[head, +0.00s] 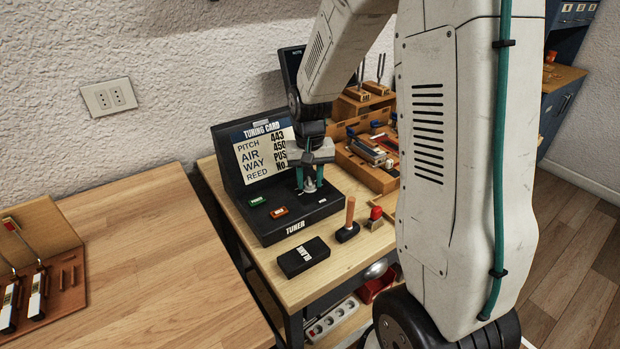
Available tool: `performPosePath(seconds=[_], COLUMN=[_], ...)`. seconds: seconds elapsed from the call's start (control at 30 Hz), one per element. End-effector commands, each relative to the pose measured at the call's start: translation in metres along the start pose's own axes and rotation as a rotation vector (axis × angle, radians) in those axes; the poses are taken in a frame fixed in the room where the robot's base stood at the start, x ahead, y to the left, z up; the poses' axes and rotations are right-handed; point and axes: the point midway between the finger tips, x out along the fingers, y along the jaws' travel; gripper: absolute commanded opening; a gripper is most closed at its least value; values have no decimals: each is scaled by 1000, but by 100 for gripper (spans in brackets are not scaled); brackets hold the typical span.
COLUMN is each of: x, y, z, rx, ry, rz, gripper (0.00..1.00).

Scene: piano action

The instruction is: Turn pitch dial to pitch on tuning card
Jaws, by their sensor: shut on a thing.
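The black tuner (290,228) stands on the small wooden bench, with the tuning card (262,150) upright at its back. The card reads PITCH 443, AIR 450, WAY POS and REED No, its right edge partly hidden by my arm. My gripper (309,186) points down over the right part of the tuner's top, its fingers shut on the pitch dial (310,187). The dial is small and mostly hidden between the fingers; its setting cannot be read.
A wooden tool tray (365,165) stands behind right. A larger wooden table (140,270) is at left, mostly clear.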

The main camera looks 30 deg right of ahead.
Motion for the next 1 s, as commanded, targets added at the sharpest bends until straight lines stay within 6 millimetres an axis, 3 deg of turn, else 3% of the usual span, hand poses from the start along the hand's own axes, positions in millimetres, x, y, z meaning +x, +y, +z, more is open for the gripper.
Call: performPosePath(seconds=[0.5,1.0], x=[0,0], y=[-2,-2], z=[0,0], rx=[441,618], ry=[-1,-1], rz=[0,0], gripper=[10,10])
